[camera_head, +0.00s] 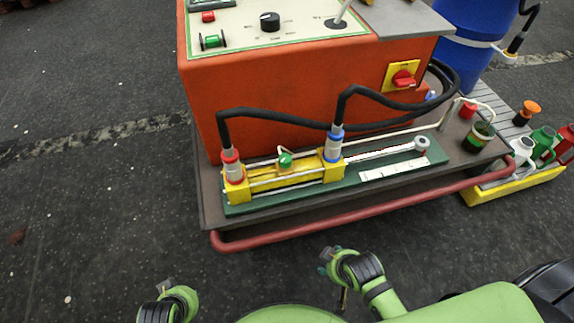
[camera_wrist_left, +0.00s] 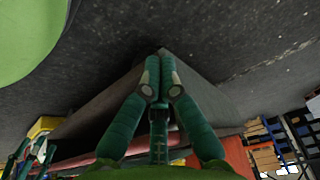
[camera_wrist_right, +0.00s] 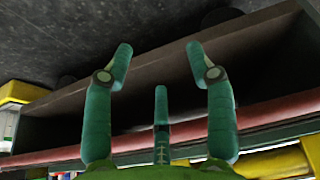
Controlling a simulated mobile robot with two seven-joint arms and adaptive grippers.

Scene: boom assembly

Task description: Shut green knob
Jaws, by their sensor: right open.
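A small green knob (camera_head: 285,160) sits upright on top of the yellow-ended cylinder unit (camera_head: 238,193), between its two hose fittings. A second green control (camera_head: 212,41) lies at the left of the orange cabinet's top panel. My right gripper (camera_head: 328,262) is in front of the red rail, below and to the right of the knob. In the right wrist view it is open and empty (camera_wrist_right: 158,62). My left gripper (camera_head: 166,287) is low at the left, well away from the knob. In the left wrist view its fingertips (camera_wrist_left: 161,72) are together with nothing visible between them.
A red rail (camera_head: 350,213) runs along the front of the platform, between my grippers and the cylinder. Black hoses (camera_head: 285,117) arch over the unit. A red switch (camera_head: 403,79) is on the orange cabinet (camera_head: 290,85). A yellow crate (camera_head: 500,190) with bottles stands at the right.

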